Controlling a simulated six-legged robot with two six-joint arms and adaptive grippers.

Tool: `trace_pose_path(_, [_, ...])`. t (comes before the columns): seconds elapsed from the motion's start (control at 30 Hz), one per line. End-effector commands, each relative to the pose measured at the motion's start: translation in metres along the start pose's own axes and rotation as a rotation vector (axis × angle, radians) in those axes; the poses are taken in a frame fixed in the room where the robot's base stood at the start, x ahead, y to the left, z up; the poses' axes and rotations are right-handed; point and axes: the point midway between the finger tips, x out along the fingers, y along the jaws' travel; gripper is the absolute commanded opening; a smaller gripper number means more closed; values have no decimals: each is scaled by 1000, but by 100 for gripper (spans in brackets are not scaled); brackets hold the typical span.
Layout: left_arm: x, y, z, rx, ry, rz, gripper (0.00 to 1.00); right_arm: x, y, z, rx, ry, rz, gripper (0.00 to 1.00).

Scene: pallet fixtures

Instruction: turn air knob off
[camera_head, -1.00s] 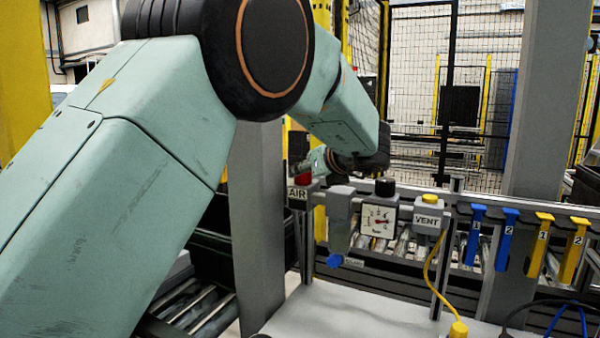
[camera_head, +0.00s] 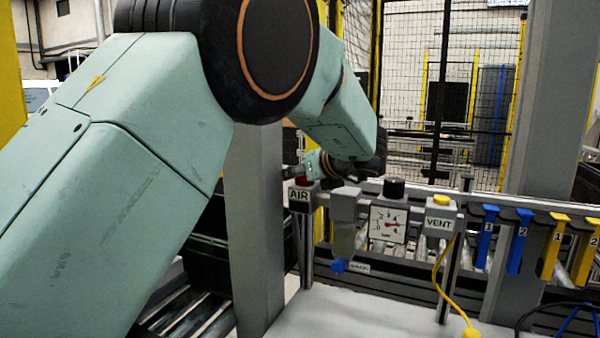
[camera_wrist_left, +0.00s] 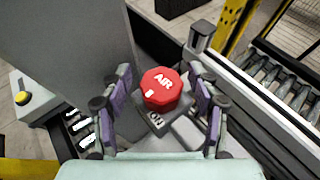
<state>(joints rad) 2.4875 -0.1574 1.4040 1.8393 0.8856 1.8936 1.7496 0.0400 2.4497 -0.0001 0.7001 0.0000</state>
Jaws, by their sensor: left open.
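The red air knob (camera_wrist_left: 161,88) sits on a grey block in the left wrist view, with "AIR" in white on its top and a white mark near its edge. My left gripper (camera_wrist_left: 165,92) is open, with one finger pad on each side of the knob and gaps visible between pads and knob. In the head view the knob (camera_head: 303,182) is a small red piece above the "AIR" label (camera_head: 299,194), partly hidden by my left gripper (camera_head: 318,172). I do not see my right gripper.
Right of the knob, a pressure gauge (camera_head: 388,223) and a "VENT" box (camera_head: 440,215) with a yellow button share the rail. Blue clips (camera_head: 486,236) and yellow clips (camera_head: 552,246) hang further right. A grey post (camera_head: 255,225) stands close on the left.

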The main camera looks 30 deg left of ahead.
Motion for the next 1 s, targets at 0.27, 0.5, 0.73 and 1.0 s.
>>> trace_pose_path(0.27, [-2,-1,0,0,-1,-1,61,0,0,0,0,0,0,40])
trace_pose_path(0.5, [-2,-1,0,0,-1,-1,48,0,0,0,0,0,0,40])
trace_pose_path(0.73, [-1,0,0,0,-1,-1,29,0,0,0,0,0,0,40])
trace_pose_path(1.0, [0,0,1,0,-2,-1,6,0,0,0,0,0,0,40])
